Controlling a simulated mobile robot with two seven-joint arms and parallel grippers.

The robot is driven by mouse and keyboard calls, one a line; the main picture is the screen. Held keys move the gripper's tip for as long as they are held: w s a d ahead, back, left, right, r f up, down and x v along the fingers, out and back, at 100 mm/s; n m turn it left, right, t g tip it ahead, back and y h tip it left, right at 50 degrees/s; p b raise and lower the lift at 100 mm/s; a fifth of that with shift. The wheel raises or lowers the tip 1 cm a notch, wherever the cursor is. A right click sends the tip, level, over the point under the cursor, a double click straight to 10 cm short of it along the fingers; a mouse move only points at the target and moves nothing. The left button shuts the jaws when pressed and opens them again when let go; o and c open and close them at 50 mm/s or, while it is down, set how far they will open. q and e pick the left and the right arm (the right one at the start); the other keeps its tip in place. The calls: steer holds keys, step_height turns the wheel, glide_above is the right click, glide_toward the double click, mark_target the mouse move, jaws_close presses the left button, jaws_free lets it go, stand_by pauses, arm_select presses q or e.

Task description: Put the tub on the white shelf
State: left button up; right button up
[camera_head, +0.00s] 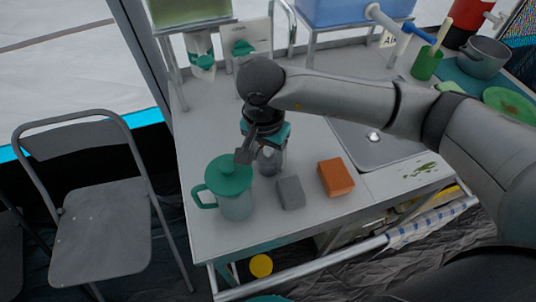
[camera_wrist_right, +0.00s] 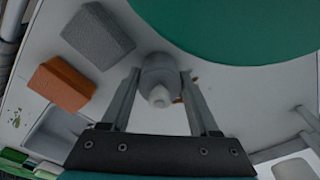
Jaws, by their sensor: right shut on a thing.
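My right gripper (camera_head: 260,152) points down over the table and is shut on a small grey bottle-like thing (camera_head: 270,164) with a pale nozzle. In the right wrist view this grey thing (camera_wrist_right: 158,76) stands between the two fingers (camera_wrist_right: 160,95). I cannot tell whether its base touches the table. I cannot pick out for sure which thing is the tub or which is the white shelf. A white upright panel (camera_head: 257,34) with a green-and-white dispenser stands behind the gripper. My left gripper is not in view.
A green-lidded jug (camera_head: 235,205) stands close left of the gripper. A grey block (camera_head: 290,193) and an orange block (camera_head: 336,177) lie to the right, before the sink (camera_head: 365,148). Stands with tanks line the back. The table (camera_head: 205,130) is bare at left.

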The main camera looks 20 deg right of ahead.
steer(key=shift+f, duration=0.15)
steer(key=o, duration=1.1)
